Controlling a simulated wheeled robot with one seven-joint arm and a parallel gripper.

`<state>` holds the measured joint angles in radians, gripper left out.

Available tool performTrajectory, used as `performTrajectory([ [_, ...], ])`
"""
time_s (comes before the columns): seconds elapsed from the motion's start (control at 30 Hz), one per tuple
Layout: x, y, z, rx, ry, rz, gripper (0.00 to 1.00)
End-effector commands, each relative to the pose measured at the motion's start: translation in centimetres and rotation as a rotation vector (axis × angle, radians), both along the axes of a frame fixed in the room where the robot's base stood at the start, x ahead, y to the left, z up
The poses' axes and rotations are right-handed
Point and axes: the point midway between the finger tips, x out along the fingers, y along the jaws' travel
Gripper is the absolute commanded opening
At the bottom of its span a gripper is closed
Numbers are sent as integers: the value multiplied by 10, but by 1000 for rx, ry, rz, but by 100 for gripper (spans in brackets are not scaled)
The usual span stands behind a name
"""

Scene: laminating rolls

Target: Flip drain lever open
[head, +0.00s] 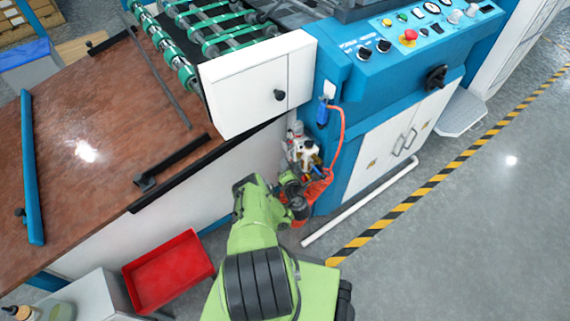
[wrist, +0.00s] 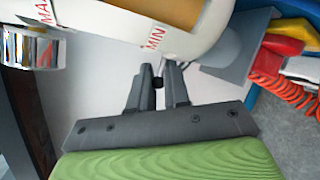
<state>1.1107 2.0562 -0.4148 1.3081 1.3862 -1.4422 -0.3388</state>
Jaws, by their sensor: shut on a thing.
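In the wrist view my gripper (wrist: 160,78) has its two dark fingers close together on a small black knob (wrist: 158,83), which looks like the end of the drain lever. The rest of the lever is hidden by the fingers and the bowl. Just beyond the fingertips is a white bowl (wrist: 205,28) with red MAX and MIN marks and an amber window. In the head view my green arm reaches to the small air unit (head: 301,150) on the machine's side. The fingers and lever cannot be made out there.
A red coiled hose (wrist: 285,92) and a grey block (wrist: 238,52) sit right of the bowl. A blue machine with white doors (head: 385,150) stands beside the unit. A brown table (head: 85,130) and red tray (head: 168,270) are left. Floor at right is open.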

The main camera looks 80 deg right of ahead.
Motion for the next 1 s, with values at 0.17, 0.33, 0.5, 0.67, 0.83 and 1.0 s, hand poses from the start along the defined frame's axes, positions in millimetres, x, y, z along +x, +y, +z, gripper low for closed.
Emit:
performTrajectory([
  [0.17, -6, 2, -1, 1, 3, 85, 0],
  [0.33, -8, 4, -1, 1, 4, 136, 0],
  [0.5, -8, 4, -1, 2, 3, 156, 0],
  [0.67, -8, 4, -1, 2, 3, 159, 0],
  [0.83, -8, 4, -1, 2, 3, 158, 0],
  [1.0, -8, 4, -1, 2, 3, 159, 24],
])
